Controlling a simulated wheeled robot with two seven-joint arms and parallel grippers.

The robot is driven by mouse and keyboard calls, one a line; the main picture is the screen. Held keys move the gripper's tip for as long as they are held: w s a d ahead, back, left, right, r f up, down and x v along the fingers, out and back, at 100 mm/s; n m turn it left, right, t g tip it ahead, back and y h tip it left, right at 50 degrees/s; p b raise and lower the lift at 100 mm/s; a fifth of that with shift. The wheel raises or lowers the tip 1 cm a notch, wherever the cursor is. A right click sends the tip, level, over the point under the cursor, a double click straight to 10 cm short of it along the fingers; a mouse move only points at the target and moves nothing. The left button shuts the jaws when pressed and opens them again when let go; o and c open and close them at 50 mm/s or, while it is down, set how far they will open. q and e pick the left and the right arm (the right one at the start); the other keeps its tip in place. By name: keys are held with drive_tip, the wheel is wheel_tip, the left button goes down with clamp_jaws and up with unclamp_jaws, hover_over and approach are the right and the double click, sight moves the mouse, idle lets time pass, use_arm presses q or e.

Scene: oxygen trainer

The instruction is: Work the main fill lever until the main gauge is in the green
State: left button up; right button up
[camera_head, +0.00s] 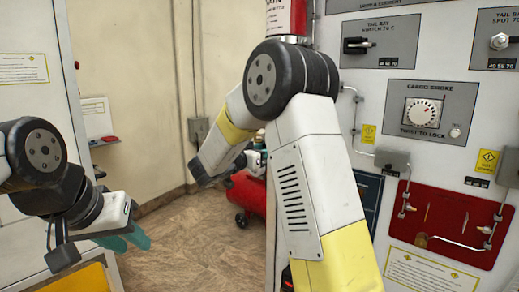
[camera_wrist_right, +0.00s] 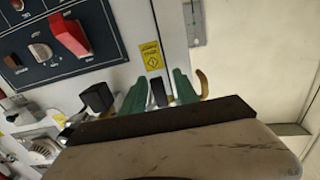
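In the right wrist view, the two green fingers of my right gripper (camera_wrist_right: 157,90) stand apart. A short dark upright piece (camera_wrist_right: 158,93) shows between them with gaps beside it; I cannot tell what it belongs to. A large red lever or switch (camera_wrist_right: 72,37) is on a dark panel to the left of the fingers, apart from them. I cannot tell which part is the main fill lever, and no main gauge can be made out.
A grey panel wall on the right holds a cargo smoke dial (camera_head: 423,112), a toggle switch (camera_head: 370,44) and a red board (camera_head: 450,225). A red tank (camera_head: 246,194) stands on the floor behind my right arm. The brown floor (camera_head: 190,240) between my arms is clear.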

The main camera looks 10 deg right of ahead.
drive_tip(key=v, duration=0.6)
drive_tip(key=shift+a, duration=0.15)
idle(0.8)
